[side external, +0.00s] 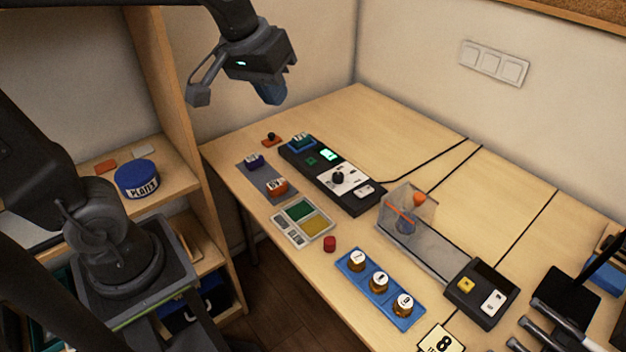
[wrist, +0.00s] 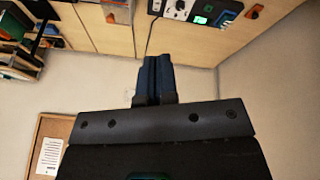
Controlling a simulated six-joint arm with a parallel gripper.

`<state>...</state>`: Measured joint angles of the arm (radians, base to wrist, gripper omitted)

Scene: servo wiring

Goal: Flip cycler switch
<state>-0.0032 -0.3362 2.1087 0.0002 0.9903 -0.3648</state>
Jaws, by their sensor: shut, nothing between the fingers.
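A long black device (side external: 352,199) with a lit green display (side external: 327,155), a dark knob (side external: 337,178) and a white rocker switch (side external: 364,190) lies on the table; it looks like the cycler, though no label is readable. It also shows at the top of the wrist view, with its green display (wrist: 200,20). The switch position is too small to tell. My gripper (side external: 270,95) is high above the back left of the table, well apart from the device. Its blue fingers (wrist: 158,62) are shut together and empty.
A smaller black box (side external: 467,312) has a yellow and a white switch. A clear bin (side external: 411,212), a blue tray (side external: 355,268) of labelled orange jars and a green-yellow panel (side external: 303,222) stand nearby. Cables cross the table's back. Shelves are left; walls stand behind.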

